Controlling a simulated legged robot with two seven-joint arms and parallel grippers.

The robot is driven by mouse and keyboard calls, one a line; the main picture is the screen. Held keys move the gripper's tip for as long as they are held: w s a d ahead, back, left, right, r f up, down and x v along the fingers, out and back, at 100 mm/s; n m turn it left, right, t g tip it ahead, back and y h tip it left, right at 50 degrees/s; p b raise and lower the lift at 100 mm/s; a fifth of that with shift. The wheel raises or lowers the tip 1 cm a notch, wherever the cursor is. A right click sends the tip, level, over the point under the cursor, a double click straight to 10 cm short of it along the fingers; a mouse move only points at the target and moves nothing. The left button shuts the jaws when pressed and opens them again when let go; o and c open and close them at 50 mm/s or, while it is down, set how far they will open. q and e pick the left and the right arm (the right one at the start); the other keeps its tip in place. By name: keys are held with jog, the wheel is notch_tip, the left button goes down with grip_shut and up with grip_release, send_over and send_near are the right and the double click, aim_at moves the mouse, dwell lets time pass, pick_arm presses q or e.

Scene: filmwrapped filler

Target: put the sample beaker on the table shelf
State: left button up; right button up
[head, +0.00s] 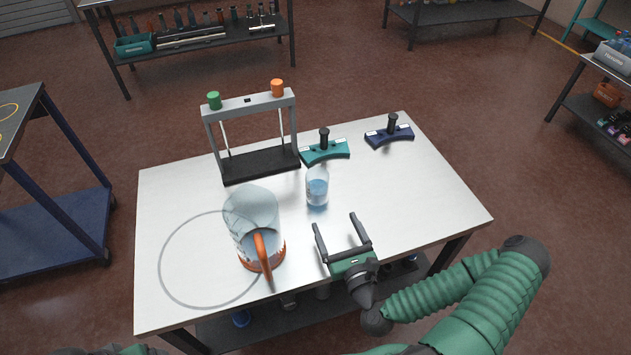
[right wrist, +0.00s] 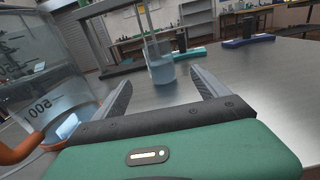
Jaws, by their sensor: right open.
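The sample beaker, a small clear glass with blue liquid (head: 317,188), stands upright on the white table (head: 420,190) near its middle. It also shows in the right wrist view (right wrist: 161,68), ahead between my fingertips. My right gripper (head: 334,222) is open and empty above the table's front part, its fingers pointing toward the beaker but apart from it. The table's lower shelf (head: 225,330) shows in part under the front edge; the tabletop hides most of it.
A large measuring jug (head: 252,212) with an orange handle stands left of the beaker; it is close at left in the wrist view (right wrist: 45,80). Behind are a grey frame on a black base (head: 260,164), a teal tool (head: 325,152) and a blue tool (head: 390,136). The tabletop's right side is clear.

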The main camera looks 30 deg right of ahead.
aim_at(314, 174)
jog(key=w+b, duration=0.3)
jog(key=shift+w, duration=0.2)
jog(key=b+x, duration=0.1)
jog(key=b, duration=0.1)
jog(key=b+x, duration=0.1)
jog(key=b, duration=0.2)
jog(key=b+x, duration=0.2)
jog(key=shift+f, duration=0.35)
jog(key=w, duration=0.2)
jog(key=w+d+r, duration=0.1)
jog(key=w, duration=0.1)
jog(key=w+d+r, duration=0.1)
jog(key=w, duration=0.2)
jog(key=shift+r+b, duration=0.15)
jog(key=shift+b, duration=0.2)
jog(key=shift+w+d, duration=0.1)
jog(key=shift+w, duration=0.1)
pick_arm(q)
jog(key=s+a+x, duration=0.1)
jog(key=s+x, duration=0.1)
jog(key=x, duration=0.9)
jog(key=shift+s+f, duration=0.6)
jog(key=shift+f, duration=0.1)
pick_arm(e)
jog(key=shift+d, duration=0.1)
jog(key=shift+d, duration=0.15)
jog(key=c, duration=0.5)
grip_shut()
